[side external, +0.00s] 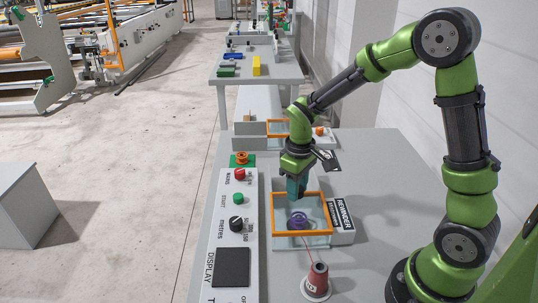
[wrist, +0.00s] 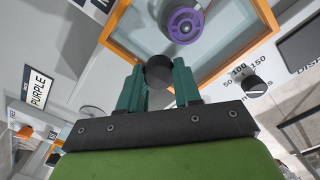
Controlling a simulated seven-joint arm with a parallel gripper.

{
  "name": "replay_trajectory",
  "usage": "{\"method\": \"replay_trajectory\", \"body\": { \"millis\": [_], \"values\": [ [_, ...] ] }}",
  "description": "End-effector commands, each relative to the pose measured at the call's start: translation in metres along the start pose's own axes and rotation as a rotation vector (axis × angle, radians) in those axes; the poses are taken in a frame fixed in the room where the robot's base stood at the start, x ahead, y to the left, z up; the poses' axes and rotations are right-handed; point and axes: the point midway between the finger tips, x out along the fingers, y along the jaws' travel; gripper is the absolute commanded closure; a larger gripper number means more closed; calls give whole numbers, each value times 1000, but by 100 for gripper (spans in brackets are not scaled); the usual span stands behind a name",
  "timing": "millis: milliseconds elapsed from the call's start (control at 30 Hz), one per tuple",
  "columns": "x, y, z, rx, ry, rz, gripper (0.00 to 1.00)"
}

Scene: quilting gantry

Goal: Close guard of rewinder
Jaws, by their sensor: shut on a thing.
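The rewinder guard (side external: 329,213) is an orange-edged clear frame on the bench beside the REWINDER label (side external: 343,213). A purple spool (side external: 298,220) shows inside it. In the wrist view, the orange frame (wrist: 118,14) and the purple spool (wrist: 184,25) are ahead of the fingers. My gripper (side external: 297,194) is at the guard's far edge, pointing down. In the wrist view, the teal fingers of my gripper (wrist: 160,82) are shut on a round black knob (wrist: 158,68) near the orange edge. I cannot tell whether the guard is fully down.
A control panel (side external: 223,256) with buttons and a dial runs along the left. A red thread cone (side external: 317,279) stands in front of the guard, its thread leading toward the spool. Another orange-framed box (side external: 277,121) and an orange spool (side external: 242,158) are farther back.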

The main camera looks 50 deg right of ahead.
Motion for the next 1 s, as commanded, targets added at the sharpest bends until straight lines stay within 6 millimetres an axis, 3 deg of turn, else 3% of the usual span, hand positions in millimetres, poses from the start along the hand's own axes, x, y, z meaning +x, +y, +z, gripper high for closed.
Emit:
{"method": "replay_trajectory", "body": {
  "millis": [300, 333, 500, 833, 1000],
  "values": [
    [-1, -7, 3, 0, -4, -7, 100],
    [-1, -7, 3, 0, -4, -7, 66],
    [0, -6, 3, 0, -4, -6, 41],
    [-3, -4, 2, 0, -1, -3, 41],
    [-25, -3, 1, 2, 4, -2, 41]
  ]
}}
